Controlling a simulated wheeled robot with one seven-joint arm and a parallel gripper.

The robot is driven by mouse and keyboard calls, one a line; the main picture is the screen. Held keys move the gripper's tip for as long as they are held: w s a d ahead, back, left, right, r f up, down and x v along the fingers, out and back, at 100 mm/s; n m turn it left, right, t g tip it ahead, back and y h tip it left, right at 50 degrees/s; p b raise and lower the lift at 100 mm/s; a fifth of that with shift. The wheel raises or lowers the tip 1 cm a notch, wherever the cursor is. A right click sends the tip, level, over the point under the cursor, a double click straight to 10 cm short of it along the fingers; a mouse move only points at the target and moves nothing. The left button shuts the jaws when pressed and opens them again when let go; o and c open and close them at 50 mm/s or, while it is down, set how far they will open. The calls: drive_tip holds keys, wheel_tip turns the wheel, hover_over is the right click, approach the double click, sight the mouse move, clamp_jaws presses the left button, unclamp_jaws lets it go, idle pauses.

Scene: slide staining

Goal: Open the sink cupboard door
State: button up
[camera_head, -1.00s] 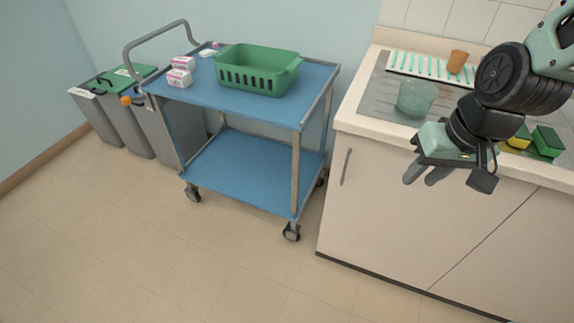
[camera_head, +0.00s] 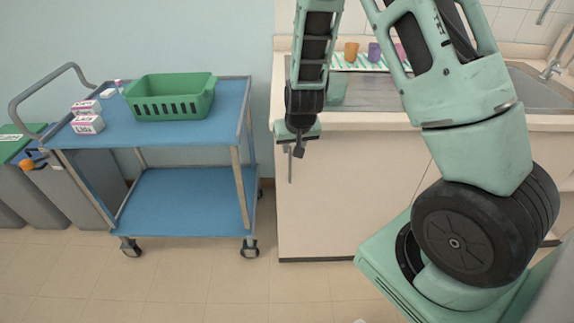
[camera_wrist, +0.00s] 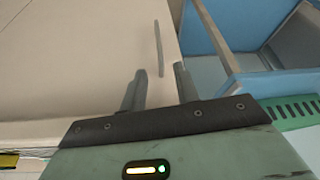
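The sink cupboard door (camera_head: 345,205) is a plain cream panel under the sink counter and looks closed. Its thin grey upright handle (camera_head: 290,168) is near the panel's left edge, with its upper part hidden by my gripper. My gripper (camera_head: 297,148) is in front of the handle's top. In the wrist view my gripper (camera_wrist: 158,84) has its two fingers apart with nothing gripped. The handle (camera_wrist: 158,48) runs away from the gap between the fingertips, with its near end about level with them. I cannot tell how deep it sits between them.
A blue trolley (camera_head: 190,196) with a green basket (camera_head: 170,97) stands left of the cupboard, leaving a narrow gap. Grey bins (camera_head: 48,192) are further left. Cups (camera_head: 351,51) and a rack are on the counter (camera_head: 400,121). Floor in front is clear.

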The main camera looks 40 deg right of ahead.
sight(290, 162)
drive_tip(key=x, duration=1.1)
drive_tip(key=shift+f, duration=0.1)
drive_tip(key=shift+c, duration=0.3)
clamp_jaws()
